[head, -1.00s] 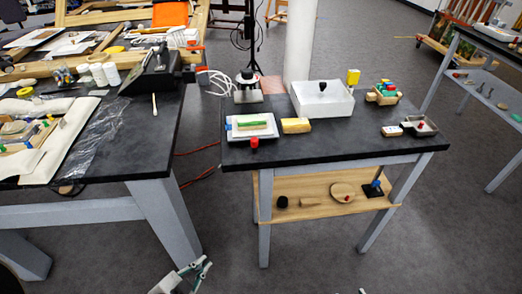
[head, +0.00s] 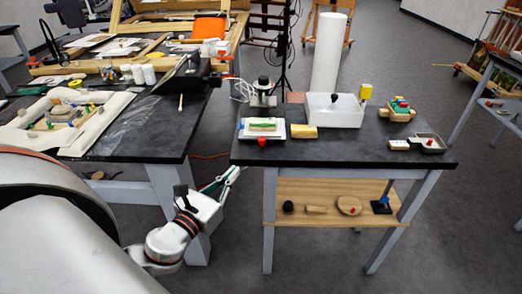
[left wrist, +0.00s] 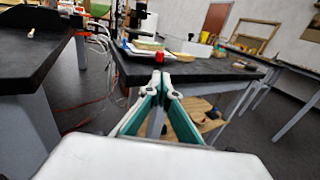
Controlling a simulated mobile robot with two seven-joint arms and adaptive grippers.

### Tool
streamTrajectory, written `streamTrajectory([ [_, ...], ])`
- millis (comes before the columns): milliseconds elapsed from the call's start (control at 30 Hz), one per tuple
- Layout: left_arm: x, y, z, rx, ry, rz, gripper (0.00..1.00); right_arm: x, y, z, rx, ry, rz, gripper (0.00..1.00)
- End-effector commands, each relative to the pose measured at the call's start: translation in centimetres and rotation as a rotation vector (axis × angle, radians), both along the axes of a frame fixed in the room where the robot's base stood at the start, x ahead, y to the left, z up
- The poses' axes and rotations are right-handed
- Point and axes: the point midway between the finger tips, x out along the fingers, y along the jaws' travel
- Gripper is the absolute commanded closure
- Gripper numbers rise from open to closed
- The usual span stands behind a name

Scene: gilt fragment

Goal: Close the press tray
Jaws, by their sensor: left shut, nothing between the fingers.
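The press tray (head: 247,132) is a pale, flat tray at the left of the black-topped table, with a green strip on a light block and a red knob (head: 262,141) at its front edge. A dark-topped press (head: 263,95) stands just behind it. My left gripper (head: 236,171) is shut and empty, in front of the table's left edge and lower than the tray, apart from it. In the left wrist view the shut fingertips (left wrist: 160,76) lie below the red knob (left wrist: 159,56) in the picture. My right gripper is not in view.
A yellow block (head: 304,131) and a white box (head: 335,111) stand right of the tray. The table's front edge (head: 340,164) lies near my left gripper. A wooden shelf (head: 325,215) with small objects is below. A cluttered bench (head: 130,145) stands left across a gap.

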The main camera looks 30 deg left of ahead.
Motion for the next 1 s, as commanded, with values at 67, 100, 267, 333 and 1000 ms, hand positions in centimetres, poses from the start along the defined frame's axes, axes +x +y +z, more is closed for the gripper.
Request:
streamTrajectory([
  [67, 1.2, 0.1, 0.3, -0.001, -0.005, 0.000, 1.00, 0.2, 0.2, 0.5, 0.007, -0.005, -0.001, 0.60],
  [100, 1.8, 0.1, 0.3, -0.001, -0.004, 0.000, 1.00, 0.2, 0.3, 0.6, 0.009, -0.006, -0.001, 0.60],
  [267, 4.5, 0.3, 0.3, -0.004, -0.003, 0.000, 1.00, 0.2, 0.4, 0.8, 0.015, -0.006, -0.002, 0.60],
  [333, 5.7, 0.5, 0.3, -0.003, -0.003, 0.001, 1.00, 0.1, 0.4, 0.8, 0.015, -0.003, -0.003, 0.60],
  [1000, 12.7, 1.0, -0.1, -0.006, 0.003, -0.001, 1.00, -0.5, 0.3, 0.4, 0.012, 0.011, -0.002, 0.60],
])
